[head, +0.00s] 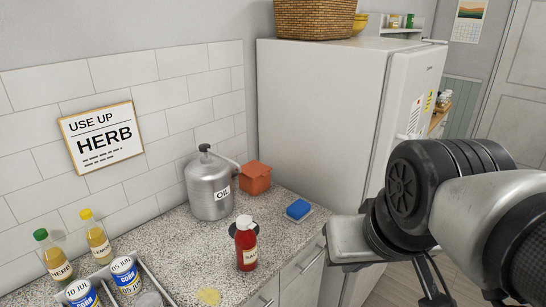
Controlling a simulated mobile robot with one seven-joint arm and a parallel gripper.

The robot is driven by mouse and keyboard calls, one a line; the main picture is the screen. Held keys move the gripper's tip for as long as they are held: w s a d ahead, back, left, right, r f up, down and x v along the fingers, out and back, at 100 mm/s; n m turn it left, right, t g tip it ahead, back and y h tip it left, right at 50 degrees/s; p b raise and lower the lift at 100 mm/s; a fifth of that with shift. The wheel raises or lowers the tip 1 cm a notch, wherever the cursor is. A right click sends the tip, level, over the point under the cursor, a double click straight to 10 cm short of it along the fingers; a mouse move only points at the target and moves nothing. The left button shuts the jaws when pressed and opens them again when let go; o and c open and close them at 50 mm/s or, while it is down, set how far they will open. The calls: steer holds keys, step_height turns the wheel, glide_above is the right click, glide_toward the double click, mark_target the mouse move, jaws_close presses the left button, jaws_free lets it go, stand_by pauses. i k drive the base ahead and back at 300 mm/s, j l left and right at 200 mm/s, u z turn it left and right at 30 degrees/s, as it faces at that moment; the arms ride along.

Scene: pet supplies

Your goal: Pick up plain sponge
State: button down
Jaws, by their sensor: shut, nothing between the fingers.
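A small blue block (298,209), which looks like a sponge, lies on the speckled counter near its right end, with a pale layer or dish under it. A flat yellow piece (208,296) lies at the counter's front edge, low in the picture; I cannot tell whether it is a sponge. My arm fills the right side of the head view, to the right of the blue block and apart from it. The fingers of my gripper do not show.
A red sauce bottle (246,244) stands left of the blue block. Behind are a metal oil can (210,187) and an orange box (256,178). Bottles and a tray with cans (124,275) are at lower left. A white fridge (320,115) stands beyond the counter's right end.

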mark_target(299, 209)
steer(key=i+l+u, duration=0.15)
steer(key=u, duration=1.8)
steer(key=k+l, duration=0.1)
steer(key=l, duration=1.65)
